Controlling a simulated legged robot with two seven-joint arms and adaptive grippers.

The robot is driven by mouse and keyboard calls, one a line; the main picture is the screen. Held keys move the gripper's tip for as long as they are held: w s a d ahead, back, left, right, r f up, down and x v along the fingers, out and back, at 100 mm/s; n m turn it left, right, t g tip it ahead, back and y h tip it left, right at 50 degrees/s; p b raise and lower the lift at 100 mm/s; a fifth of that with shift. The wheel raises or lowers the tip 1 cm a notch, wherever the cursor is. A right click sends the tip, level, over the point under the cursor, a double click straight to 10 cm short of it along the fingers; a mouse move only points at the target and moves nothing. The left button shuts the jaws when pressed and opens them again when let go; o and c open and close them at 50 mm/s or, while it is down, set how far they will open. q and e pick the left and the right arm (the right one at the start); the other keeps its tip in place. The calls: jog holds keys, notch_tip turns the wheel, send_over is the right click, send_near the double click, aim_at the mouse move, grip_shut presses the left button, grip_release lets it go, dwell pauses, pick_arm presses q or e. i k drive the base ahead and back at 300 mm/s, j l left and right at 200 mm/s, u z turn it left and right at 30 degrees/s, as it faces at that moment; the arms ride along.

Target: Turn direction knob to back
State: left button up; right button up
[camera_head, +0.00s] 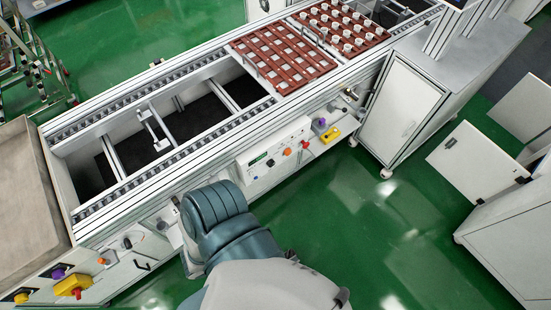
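The control panel (262,166) is a pale box on the front side of the conveyor, with a small green-and-white label. It has a dark knob (270,162), an orange button (287,152) and a red knob (304,144). Another set of controls on the lower left front has an orange knob (101,261) and a dark knob (127,243). The markings are too small to read, so I cannot tell which is the direction knob or where it points. One teal and grey arm of mine reaches from the bottom centre to the conveyor front; its gripper is hidden. No other arm shows.
The conveyor (115,103) runs diagonally. Brown trays (283,57) lie on its upper right, one with several white pots. Yellow boxes (330,135) with buttons stick out from the front. A white cabinet (400,105) stands right. The green floor (380,225) is clear at lower right.

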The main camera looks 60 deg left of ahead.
aim_at(271, 163)
jog(key=i+l+u, duration=0.1)
jog(key=i+u, duration=0.15)
jog(key=u, duration=0.15)
jog(key=i+l+u, duration=0.15)
jog(key=u, duration=0.3)
jog(key=i+l+u, duration=0.2)
jog(key=u, duration=0.2)
jog(key=i+l+u, duration=0.15)
jog(key=l+u, duration=0.3)
jog(key=i+l+u, duration=0.1)
jog(key=u, duration=0.3)
jog(key=l, duration=0.1)
